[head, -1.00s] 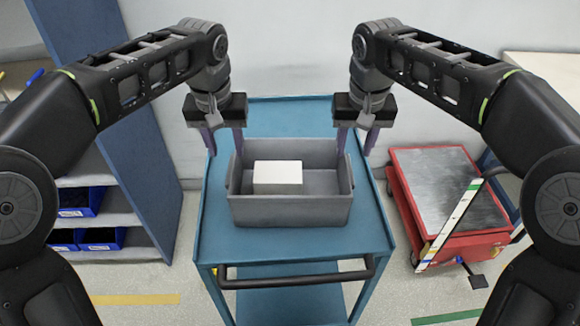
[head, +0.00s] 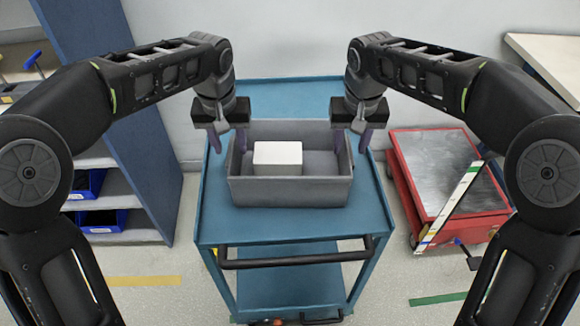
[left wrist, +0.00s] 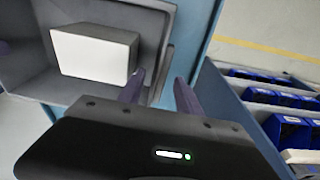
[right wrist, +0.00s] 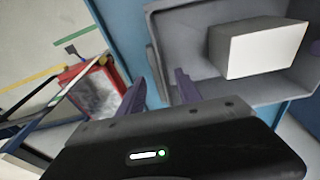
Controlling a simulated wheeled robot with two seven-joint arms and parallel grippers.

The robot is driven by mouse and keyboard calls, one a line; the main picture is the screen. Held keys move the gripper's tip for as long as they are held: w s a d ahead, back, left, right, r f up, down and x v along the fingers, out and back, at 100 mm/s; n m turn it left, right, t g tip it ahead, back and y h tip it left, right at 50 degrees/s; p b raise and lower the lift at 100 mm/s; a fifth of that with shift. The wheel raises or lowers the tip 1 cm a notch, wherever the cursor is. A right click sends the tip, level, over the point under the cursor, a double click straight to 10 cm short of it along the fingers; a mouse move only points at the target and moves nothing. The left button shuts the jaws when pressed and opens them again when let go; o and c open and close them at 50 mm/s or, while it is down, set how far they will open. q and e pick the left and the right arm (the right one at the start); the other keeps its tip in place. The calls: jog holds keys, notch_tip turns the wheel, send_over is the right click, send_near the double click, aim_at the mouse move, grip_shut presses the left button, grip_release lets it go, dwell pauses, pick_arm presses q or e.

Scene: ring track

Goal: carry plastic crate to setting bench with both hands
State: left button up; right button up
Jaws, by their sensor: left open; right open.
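The grey plastic crate (head: 290,192) sits on the top of a blue cart (head: 215,225), with a white box (head: 277,158) inside it. My left gripper (head: 228,142) is open at the crate's left wall; in the left wrist view its fingers (left wrist: 158,88) point at that wall, one on either side or nearly so. My right gripper (head: 362,143) is open at the crate's right wall; in the right wrist view its fingers (right wrist: 160,88) are near that wall's rim. I cannot tell whether any finger touches the crate. I cannot make out the setting bench for certain.
The cart's black handle bar (head: 295,257) runs along its near side. A red trolley with a metal top (head: 450,172) stands to the right. A blue shelf unit (head: 140,150) with blue bins (head: 100,220) stands to the left. A pale tabletop (head: 550,60) shows at the far right.

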pick_arm(q)
jog(key=shift+w+f, duration=0.1)
jog(key=shift+f, duration=0.55)
pick_arm(e)
jog(key=shift+w+f, duration=0.1)
jog(key=shift+f, duration=0.55)
pick_arm(q)
jog(key=shift+c, duration=0.5)
pick_arm(e)
jog(key=shift+c, duration=0.5)
pick_arm(q)
grip_shut()
pick_arm(e)
grip_shut()
pick_arm(q)
jog(key=shift+r, duration=0.1)
pick_arm(e)
jog(key=shift+r, duration=0.1)
